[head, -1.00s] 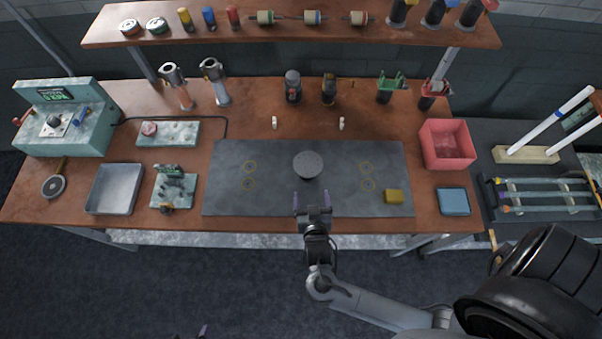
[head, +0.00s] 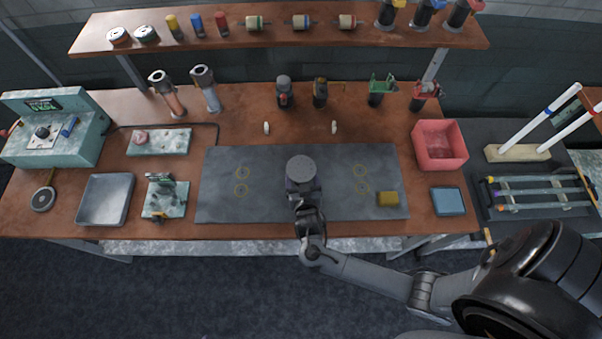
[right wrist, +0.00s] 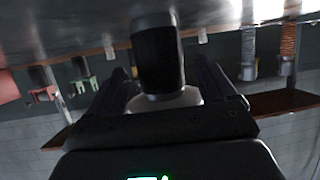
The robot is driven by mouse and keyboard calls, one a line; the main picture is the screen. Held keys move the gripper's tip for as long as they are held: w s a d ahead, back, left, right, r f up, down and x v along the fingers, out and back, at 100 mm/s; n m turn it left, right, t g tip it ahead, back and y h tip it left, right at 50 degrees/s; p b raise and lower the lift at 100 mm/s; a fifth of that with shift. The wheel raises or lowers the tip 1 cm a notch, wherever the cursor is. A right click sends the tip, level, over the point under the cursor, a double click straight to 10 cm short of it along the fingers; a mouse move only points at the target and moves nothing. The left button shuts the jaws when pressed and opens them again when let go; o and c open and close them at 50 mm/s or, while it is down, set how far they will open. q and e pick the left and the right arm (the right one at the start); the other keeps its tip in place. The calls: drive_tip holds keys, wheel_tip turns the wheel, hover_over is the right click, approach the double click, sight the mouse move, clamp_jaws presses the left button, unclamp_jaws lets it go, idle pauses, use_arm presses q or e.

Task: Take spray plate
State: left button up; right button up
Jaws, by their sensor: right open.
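A round grey disc (head: 302,168), which I take for the spray plate, is at the middle of the dark mat (head: 225,205). My right gripper (head: 302,188) is at its near side, and its fingers are partly hidden in the head view. In the right wrist view the open fingers of the right gripper (right wrist: 165,82) lie on either side of a dark cylindrical part (right wrist: 158,55) with a pale rounded end. I cannot tell whether they touch it. My left gripper is not in view.
A red bin (head: 438,145) and a blue square pad (head: 448,201) stand right of the mat. A small teal fixture (head: 165,196) and a grey tray (head: 105,199) stand left. Upright tools line the back.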

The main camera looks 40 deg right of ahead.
drive_tip(key=shift+x, duration=0.8)
drive_tip(key=shift+f, duration=0.1)
drive_tip(key=c, duration=1.3)
